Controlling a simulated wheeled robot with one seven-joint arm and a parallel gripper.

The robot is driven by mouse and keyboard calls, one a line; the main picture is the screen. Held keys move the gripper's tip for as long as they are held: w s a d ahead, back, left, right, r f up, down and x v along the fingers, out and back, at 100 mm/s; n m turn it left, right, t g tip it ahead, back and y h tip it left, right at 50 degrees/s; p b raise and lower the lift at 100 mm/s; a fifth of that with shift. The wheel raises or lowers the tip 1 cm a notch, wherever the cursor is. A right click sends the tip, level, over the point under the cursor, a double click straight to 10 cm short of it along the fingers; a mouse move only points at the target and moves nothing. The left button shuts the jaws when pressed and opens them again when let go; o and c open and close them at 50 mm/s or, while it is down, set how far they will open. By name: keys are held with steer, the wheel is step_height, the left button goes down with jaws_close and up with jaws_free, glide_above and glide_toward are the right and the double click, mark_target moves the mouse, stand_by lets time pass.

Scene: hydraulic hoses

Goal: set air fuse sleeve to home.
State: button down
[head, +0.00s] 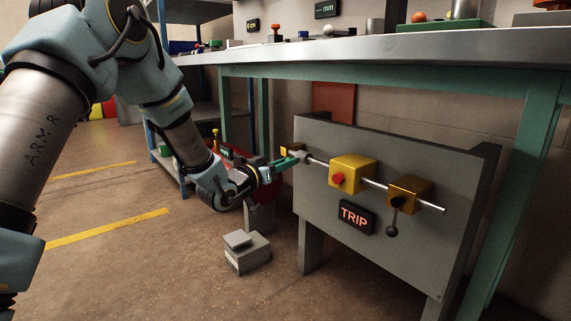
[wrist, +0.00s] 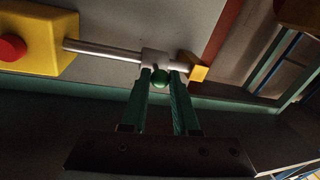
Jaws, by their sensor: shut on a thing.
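The air fuse sleeve, a short light-grey collar, sits on a thin metal rod on the grey panel (head: 395,245). It shows in the wrist view (wrist: 155,57) and at the gripper tip in the head view (head: 302,157). A small yellow end block (wrist: 198,69) stands close beside the sleeve. A display (head: 356,217) on the panel reads TRIP.
A yellow box with a red button (head: 338,180) and a brown-yellow block with a black lever (head: 397,203) sit farther right along the rod. The workbench (head: 400,45) overhangs the panel. A grey box (head: 247,253) lies on the floor; open floor is at left.

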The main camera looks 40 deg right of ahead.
stand_by(0.4)
steer(key=shift+s+a, duration=0.1)
steer(key=shift+s, duration=1.8)
steer(key=c, duration=0.7)
jaws_free()
steer(key=shift+a, duration=0.1)
steer(key=a+p, duration=0.1)
steer(key=a, duration=0.2)
steer(key=s+a+p, duration=0.1)
steer(key=a, duration=0.6)
steer(key=shift+s+a+p, duration=0.25)
steer(key=shift+a+p, duration=0.05)
steer(key=shift+p, duration=0.1)
steer(key=shift+w, duration=0.1)
